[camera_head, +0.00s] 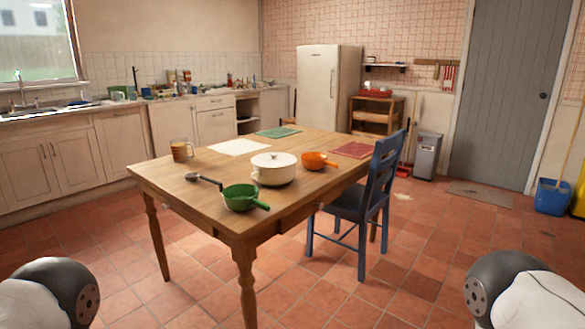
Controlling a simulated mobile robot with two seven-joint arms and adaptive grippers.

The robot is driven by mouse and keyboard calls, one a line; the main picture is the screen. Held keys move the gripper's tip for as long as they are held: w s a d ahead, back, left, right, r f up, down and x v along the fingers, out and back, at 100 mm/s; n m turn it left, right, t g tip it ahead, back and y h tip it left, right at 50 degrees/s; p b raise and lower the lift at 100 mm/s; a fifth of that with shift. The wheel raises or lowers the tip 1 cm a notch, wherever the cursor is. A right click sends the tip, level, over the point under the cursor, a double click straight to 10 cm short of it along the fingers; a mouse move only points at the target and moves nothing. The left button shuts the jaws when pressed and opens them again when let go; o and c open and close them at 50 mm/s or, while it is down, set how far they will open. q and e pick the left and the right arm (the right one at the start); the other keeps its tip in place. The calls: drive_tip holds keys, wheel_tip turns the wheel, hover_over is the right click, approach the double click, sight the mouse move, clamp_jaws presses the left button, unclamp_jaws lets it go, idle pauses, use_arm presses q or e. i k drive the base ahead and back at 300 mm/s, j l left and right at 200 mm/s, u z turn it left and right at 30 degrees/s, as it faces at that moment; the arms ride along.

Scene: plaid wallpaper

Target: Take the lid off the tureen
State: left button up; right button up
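A white lidded pot, the tureen (272,176), stands on the wooden table (215,196). Its lid (273,160) is on top. My left and right grippers are out of view. Only rounded parts of my arms show at the bottom left and bottom right corners, well short of the table.
A green colander (240,197), a ladle (203,181), an orange pan (316,160) and a glass mug (181,150) stand around the tureen. A blue chair (372,190) stands at the table's right side. Open tiled floor (330,290) lies between me and the table.

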sight(269, 160)
drive_tip(key=i+l, duration=0.15)
drive_tip(key=i, duration=0.25)
drive_tip(key=i+l, duration=0.1)
drive_tip(key=i, duration=0.25)
drive_tip(key=i+l+u, duration=0.1)
drive_tip(key=i, duration=0.3)
